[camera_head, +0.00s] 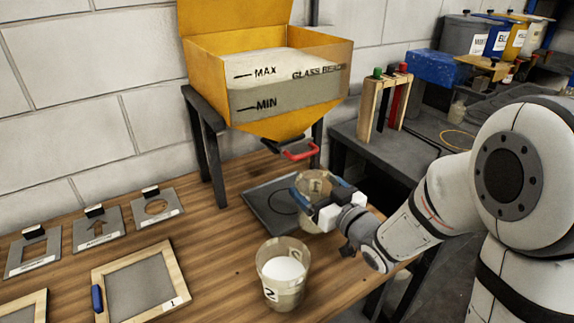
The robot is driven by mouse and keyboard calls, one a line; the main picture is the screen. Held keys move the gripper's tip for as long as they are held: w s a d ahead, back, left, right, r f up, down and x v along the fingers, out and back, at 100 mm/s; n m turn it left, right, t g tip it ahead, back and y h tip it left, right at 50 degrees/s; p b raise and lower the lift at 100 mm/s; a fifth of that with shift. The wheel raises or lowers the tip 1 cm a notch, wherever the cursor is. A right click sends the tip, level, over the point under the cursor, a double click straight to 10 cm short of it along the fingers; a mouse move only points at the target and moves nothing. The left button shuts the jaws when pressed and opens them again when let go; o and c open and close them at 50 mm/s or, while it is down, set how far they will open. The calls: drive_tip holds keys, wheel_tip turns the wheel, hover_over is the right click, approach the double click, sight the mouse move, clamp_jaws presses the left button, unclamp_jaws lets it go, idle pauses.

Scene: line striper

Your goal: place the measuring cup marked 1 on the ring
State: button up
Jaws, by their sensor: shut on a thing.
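My gripper (322,188) is shut on a clear measuring cup (312,222) above or on the dark tray (262,213) under the hopper. Its jaws cover the cup's middle, and its number cannot be read. Whether its base touches the tray cannot be told. A thin black ring (272,203) lies on the tray, partly hidden behind the cup. A yellow ring (459,139) lies on the grey bench at the right. Another clear cup (282,272), marked 2, stands upright on the wooden table, holding white material.
The yellow hopper (290,104) on dark legs, with a red handle (301,152) at its outlet, stands above the tray. A wooden rack (383,108) is on the grey bench (350,133). Stencil plates (97,231) and a wooden frame (139,284) marked 1 lie at the left.

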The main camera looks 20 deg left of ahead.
drive_tip(key=f+p+x, duration=0.1)
drive_tip(key=p+x, duration=0.1)
drive_tip(key=x, duration=1)
drive_tip(key=shift+a+f, duration=0.2)
drive_tip(key=shift+f, duration=0.15)
drive_tip(key=shift+w, duration=0.1)
drive_tip(key=shift+f, duration=0.2)
drive_tip(key=o, duration=1.2)
drive_tip(key=shift+r, duration=0.1)
